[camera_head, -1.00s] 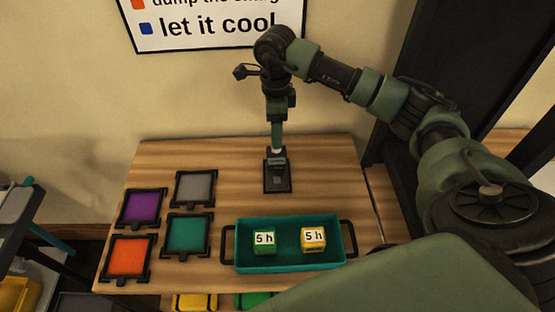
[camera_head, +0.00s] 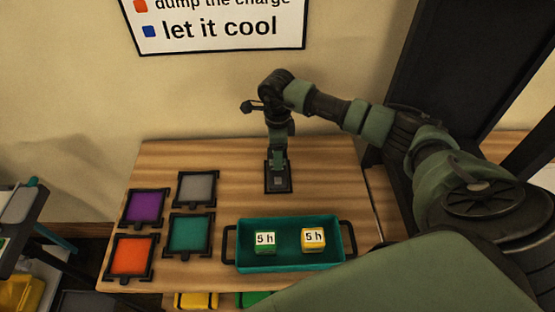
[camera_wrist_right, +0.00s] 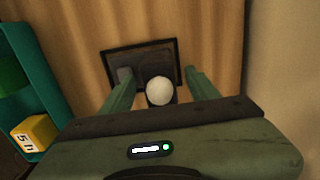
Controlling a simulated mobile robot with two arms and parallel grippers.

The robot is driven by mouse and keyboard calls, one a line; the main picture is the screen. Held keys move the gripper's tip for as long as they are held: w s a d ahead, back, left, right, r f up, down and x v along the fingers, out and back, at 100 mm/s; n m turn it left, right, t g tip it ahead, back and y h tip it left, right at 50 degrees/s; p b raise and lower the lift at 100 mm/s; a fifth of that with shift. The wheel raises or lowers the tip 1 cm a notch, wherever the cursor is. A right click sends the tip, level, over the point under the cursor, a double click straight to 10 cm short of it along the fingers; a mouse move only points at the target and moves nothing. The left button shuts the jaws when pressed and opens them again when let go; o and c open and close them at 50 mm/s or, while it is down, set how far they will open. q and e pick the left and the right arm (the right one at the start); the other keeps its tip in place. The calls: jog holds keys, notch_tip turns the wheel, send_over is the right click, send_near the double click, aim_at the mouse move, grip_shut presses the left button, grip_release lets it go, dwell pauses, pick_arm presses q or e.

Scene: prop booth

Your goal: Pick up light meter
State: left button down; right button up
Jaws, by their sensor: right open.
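The light meter shows in the right wrist view as a round white dome (camera_wrist_right: 159,91). It is above a dark, framed rectangular base (camera_wrist_right: 142,56) on the wooden table. The same dark base (camera_head: 278,187) shows in the head view at the back middle of the table, with the dome hidden by my gripper. My right gripper (camera_head: 278,158) points down over the meter. In the wrist view its green fingers are open, one on each side of the dome, with gaps visible. My left gripper is not in view.
A teal tray (camera_head: 290,268) with black handles holds a green cube (camera_head: 265,244) and a yellow cube (camera_head: 313,239), both labelled "5 h". Purple (camera_head: 145,207), grey (camera_head: 196,188), orange (camera_head: 129,256) and teal (camera_head: 189,234) framed squares lie at left. The wall is behind.

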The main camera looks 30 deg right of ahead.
grip_shut()
jog(key=shift+r, duration=0.1)
dwell(1.2)
